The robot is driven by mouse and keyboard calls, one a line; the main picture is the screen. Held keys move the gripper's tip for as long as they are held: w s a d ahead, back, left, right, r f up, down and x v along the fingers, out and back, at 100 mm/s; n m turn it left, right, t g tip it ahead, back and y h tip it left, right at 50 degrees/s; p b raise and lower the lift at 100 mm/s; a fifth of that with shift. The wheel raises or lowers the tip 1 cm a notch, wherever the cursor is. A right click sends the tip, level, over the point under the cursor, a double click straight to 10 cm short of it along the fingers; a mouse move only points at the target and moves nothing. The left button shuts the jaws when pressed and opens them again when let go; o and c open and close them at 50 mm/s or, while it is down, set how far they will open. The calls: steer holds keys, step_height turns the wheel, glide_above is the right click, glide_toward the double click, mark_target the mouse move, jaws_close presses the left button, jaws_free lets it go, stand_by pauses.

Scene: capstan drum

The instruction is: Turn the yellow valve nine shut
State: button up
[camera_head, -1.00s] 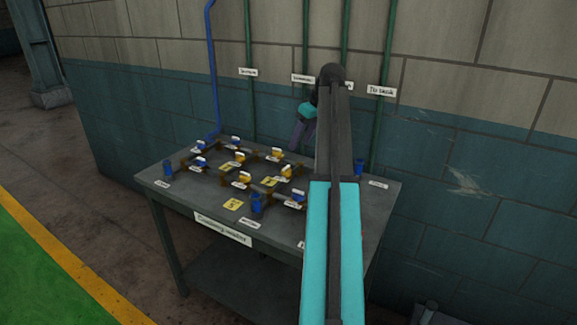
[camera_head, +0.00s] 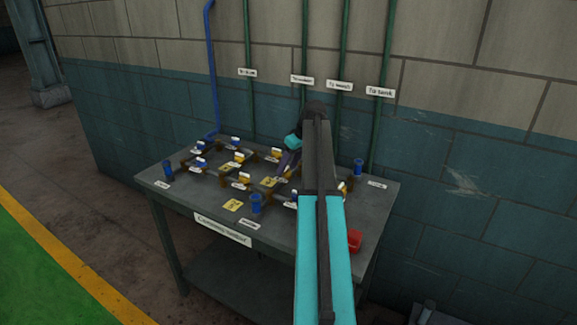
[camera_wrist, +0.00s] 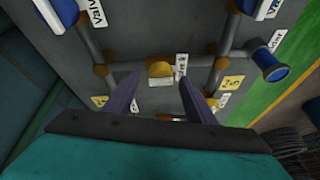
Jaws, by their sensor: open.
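My gripper (camera_wrist: 159,92) is open and empty, one finger to each side of the valve's line, with no visible contact. In the head view my gripper (camera_head: 287,168) is low over the table's pipework and partly hides a yellow valve there. Other yellow valves (camera_head: 239,157) (camera_head: 276,155) (camera_head: 242,179) show to its left.
The table (camera_head: 213,217) carries blue valves (camera_head: 201,162), blue upright fittings (camera_head: 256,204) (camera_head: 358,168) and yellow cards (camera_head: 232,205). A red object (camera_head: 355,240) sits at the right. Green pipes (camera_head: 384,90) and a blue pipe (camera_head: 211,70) run up the wall behind.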

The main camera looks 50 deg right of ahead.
steer(key=shift+w+f, duration=0.15)
steer(key=shift+f, duration=0.25)
